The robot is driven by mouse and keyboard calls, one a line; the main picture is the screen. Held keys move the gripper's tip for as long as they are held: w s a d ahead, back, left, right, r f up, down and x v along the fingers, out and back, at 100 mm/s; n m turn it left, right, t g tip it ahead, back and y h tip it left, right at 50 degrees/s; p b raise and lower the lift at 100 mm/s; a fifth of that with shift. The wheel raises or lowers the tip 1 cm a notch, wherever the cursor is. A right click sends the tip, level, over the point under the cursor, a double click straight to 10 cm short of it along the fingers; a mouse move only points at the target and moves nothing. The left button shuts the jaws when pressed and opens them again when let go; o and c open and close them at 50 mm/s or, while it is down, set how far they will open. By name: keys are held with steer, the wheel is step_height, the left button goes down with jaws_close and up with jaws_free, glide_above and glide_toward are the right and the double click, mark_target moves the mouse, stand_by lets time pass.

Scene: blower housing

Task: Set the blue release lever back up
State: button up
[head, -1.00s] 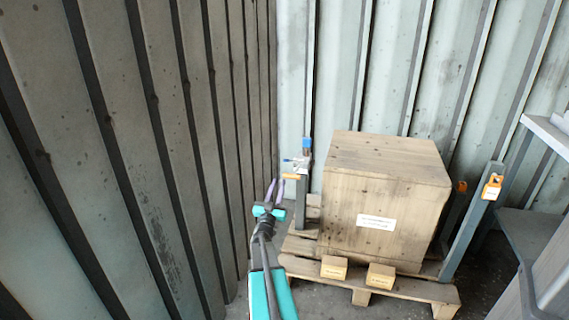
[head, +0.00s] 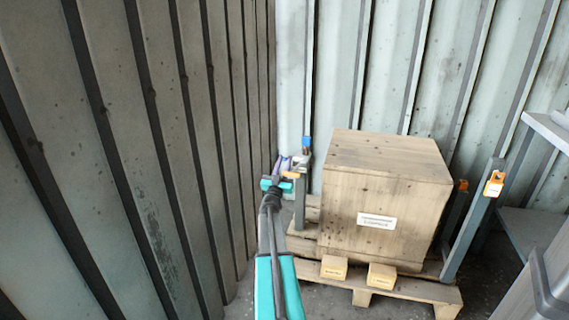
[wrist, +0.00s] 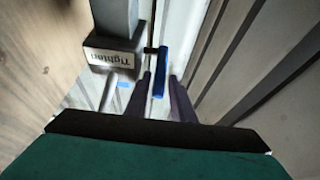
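In the wrist view the blue release lever (wrist: 160,72) is a narrow blue bar beside a grey housing with a white label (wrist: 108,62). My gripper (wrist: 162,84) has its two purple fingers apart, with the bar's near end showing in the gap between them. I cannot tell whether either finger touches it. In the head view my gripper (head: 283,162) is at the left side of the grey post (head: 300,200), just below a blue part (head: 307,144) at the post's top. My gripper partly hides the fittings there.
A large wooden crate (head: 380,190) stands on a pallet (head: 405,288) right of the post. A second post (head: 470,225) with an orange tag (head: 494,184) stands at the crate's right. Two small boxes (head: 334,267) (head: 382,276) sit on the pallet's front. Corrugated walls close the left and back.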

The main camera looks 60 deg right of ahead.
steer(key=shift+w+d+r, duration=0.1)
steer(key=shift+d+r, duration=0.05)
steer(key=shift+d, duration=0.2)
jaws_close()
steer(key=shift+r+y+p, duration=0.4)
steer(key=shift+p, duration=0.85)
steer(key=shift+w+d+y+p, duration=0.1)
steer(key=shift+y+p, duration=0.3)
steer(key=shift+p, duration=0.5)
